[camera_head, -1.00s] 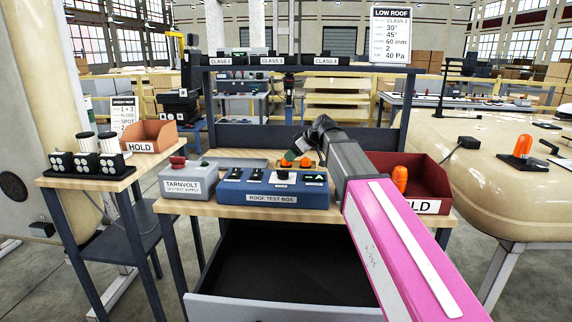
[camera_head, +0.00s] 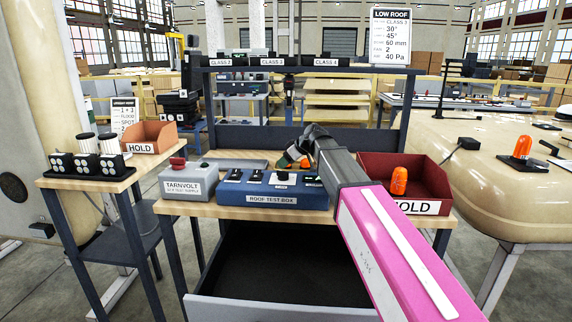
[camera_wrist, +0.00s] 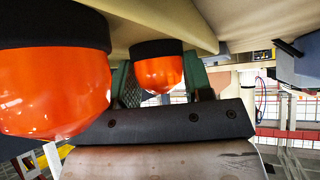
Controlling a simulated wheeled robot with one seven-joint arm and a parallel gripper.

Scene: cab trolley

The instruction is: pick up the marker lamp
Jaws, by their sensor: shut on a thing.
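In the wrist view, which looks upside down, an orange dome lamp with a black base (camera_wrist: 158,72) sits between the green fingers of my gripper (camera_wrist: 162,88). My gripper is shut on this marker lamp. A second orange dome (camera_wrist: 50,90) with a black base is large and close at the left, apart from the fingers. In the head view, my gripper (camera_head: 292,155) is over the back of the workbench, partly hidden by my wrist. A bit of orange lamp (camera_head: 304,163) shows beside it. I cannot tell there whether the lamp touches the bench.
The blue roof test box (camera_head: 272,200) and grey Tarnvolt supply (camera_head: 188,186) stand at the bench front. A red bin (camera_head: 432,182) at right holds an orange lamp (camera_head: 399,180). An open drawer (camera_head: 285,262) is below. Another orange lamp (camera_head: 523,147) stands on the cream roof.

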